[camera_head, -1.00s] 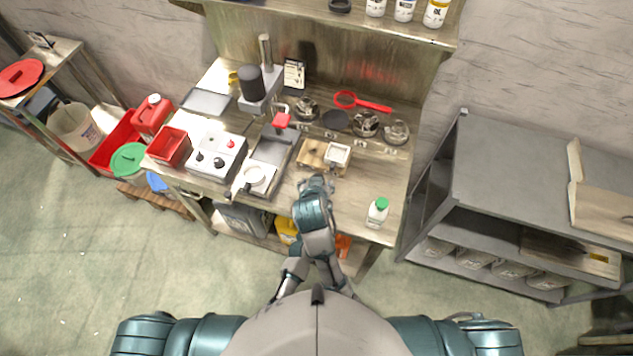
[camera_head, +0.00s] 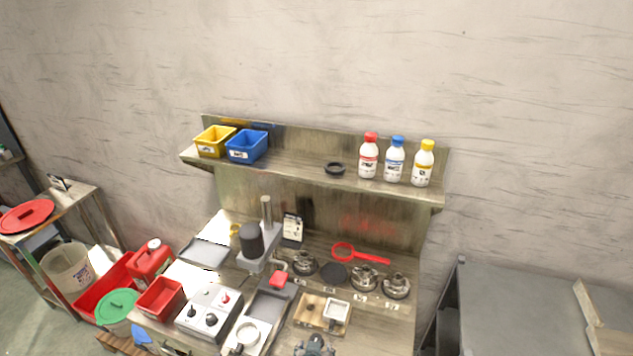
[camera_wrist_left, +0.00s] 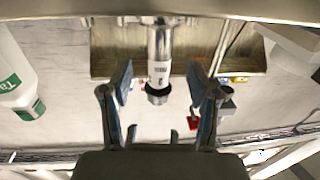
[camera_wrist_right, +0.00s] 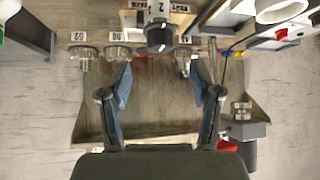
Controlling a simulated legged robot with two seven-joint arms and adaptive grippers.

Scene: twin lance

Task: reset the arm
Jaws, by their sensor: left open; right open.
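My left gripper (camera_wrist_left: 158,82) is open in the left wrist view, its two fingers spread apart. A grey cylinder with a white marked band and dark end (camera_wrist_left: 158,75) shows between the fingers; I cannot tell whether it is touched. My right gripper (camera_wrist_right: 158,82) is open in the right wrist view. A similar cylinder with a dark end (camera_wrist_right: 159,30) shows above the gap between its fingers. In the head view only a small dark piece of my arm (camera_head: 316,345) shows at the bottom edge, over the workbench front; neither gripper can be made out there.
The workbench carries a press (camera_head: 252,240), a control box (camera_head: 208,313), a red bin (camera_head: 160,297), round metal pieces (camera_head: 364,280) and a red ring with a handle (camera_head: 362,254). A shelf (camera_head: 300,167) holds bins and bottles above it. A grey table (camera_head: 520,290) stands at right.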

